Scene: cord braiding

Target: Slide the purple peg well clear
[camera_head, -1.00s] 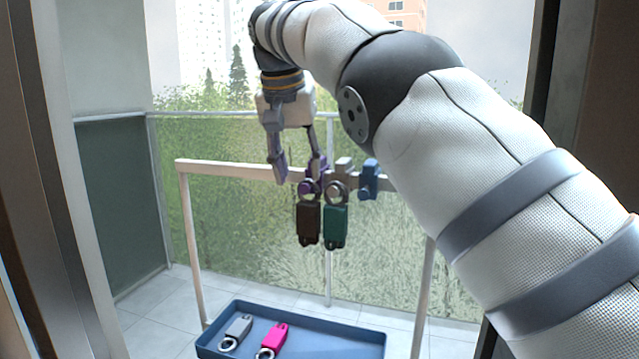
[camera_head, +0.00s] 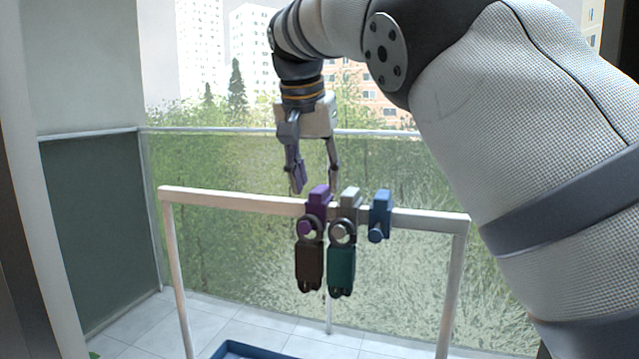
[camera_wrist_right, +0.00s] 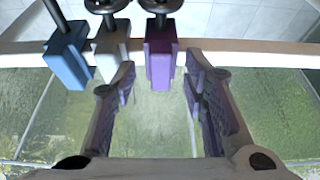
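The purple peg (camera_head: 318,200) sits on the pale rail, leftmost of three in the head view. A brown tag (camera_head: 309,266) hangs by its ring at this peg. My right gripper (camera_head: 315,186) is open and empty, its fingers pointing down at the rail just above and behind the peg. In the right wrist view the purple peg (camera_wrist_right: 160,56) shows between the two spread fingertips (camera_wrist_right: 160,66), with a gap on each side. Whether the fingers overlap the peg in depth is hard to tell. My left gripper is not in view.
Right of it on the rail (camera_head: 236,200) are a grey peg (camera_head: 349,200) with a teal tag (camera_head: 341,268), and a blue peg (camera_head: 380,212) with nothing hung on it. The rail's left stretch is bare. A blue tray (camera_head: 235,350) shows at the bottom edge.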

